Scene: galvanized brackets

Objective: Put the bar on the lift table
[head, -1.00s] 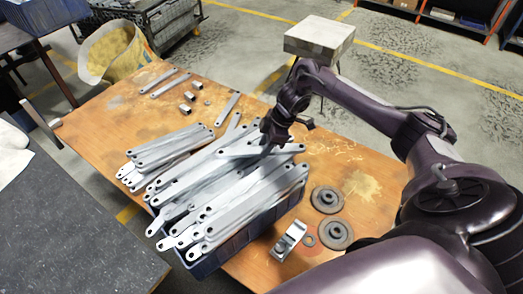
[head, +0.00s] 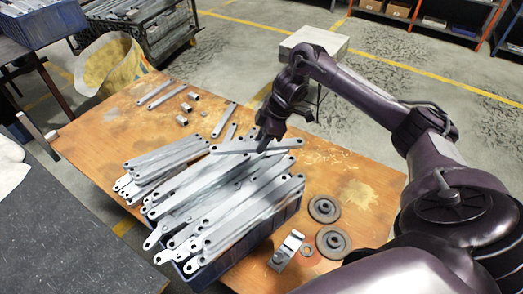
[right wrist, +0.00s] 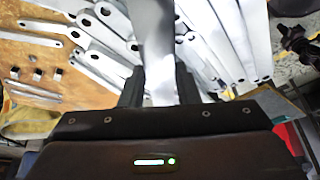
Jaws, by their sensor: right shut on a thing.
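My right gripper (head: 266,138) is shut on a long grey bar (head: 232,147) with a hole near each end. The bar lies nearly level across the picture at the far end of a heap of similar bars (head: 220,215). I cannot tell whether it still touches the heap. In the right wrist view the bar (right wrist: 157,45) stands between the two dark fingers. A pale square-topped stand (head: 316,39), which looks like the lift table, is on the floor beyond the bench, behind my right arm. My left gripper is out of view.
The heap fills a blue crate (head: 262,232) on the wooden bench (head: 110,115). Two dark discs (head: 326,209) and a metal clamp-like part (head: 287,249) lie to its right. Loose bars and small blocks (head: 186,107) lie at the far left.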

